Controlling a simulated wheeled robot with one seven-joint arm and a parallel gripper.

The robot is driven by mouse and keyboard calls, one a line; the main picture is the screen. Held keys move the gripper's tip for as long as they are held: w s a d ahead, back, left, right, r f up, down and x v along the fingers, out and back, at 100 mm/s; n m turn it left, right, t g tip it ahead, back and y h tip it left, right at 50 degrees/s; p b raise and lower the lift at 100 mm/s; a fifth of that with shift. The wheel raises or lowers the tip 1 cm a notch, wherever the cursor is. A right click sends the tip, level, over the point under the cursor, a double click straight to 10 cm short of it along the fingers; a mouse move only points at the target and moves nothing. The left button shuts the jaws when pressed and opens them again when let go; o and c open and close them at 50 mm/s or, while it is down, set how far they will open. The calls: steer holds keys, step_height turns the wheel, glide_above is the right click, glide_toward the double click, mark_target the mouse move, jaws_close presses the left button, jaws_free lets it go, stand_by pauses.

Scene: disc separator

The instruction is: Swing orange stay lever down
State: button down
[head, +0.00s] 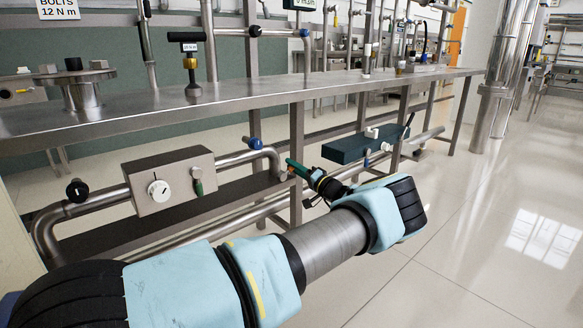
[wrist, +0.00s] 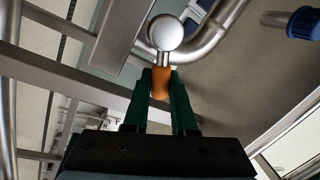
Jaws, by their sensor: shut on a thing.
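The orange stay lever (wrist: 161,86) shows in the wrist view as a short orange grip below a round shiny metal end (wrist: 165,33). My gripper (wrist: 161,77) has its two dark green fingers on either side of the orange grip, shut on it. In the head view my gripper (head: 291,166) reaches in below the bench, at the right end of the low pipework. Only a small bit of orange shows at its fingertips there. The fingers hide most of the lever in that view.
A grey box with a white dial (head: 172,180) sits on the low pipe to the left. A dark green box (head: 362,145) lies to the right. The steel bench top (head: 250,93) runs overhead. Floor at right is clear.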

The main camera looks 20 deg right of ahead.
steer(key=shift+d+f+m+h, duration=0.15)
steer(key=shift+f+m, duration=0.1)
steer(key=shift+m, duration=0.4)
steer(key=shift+d+f+m+h, duration=0.15)
steer(key=shift+f+m, duration=0.1)
steer(key=shift+m, duration=0.4)
steer(key=c, duration=0.7)
jaws_free()
steer(key=shift+a, duration=0.15)
steer(key=shift+c, duration=0.2)
steer(key=shift+w, duration=0.1)
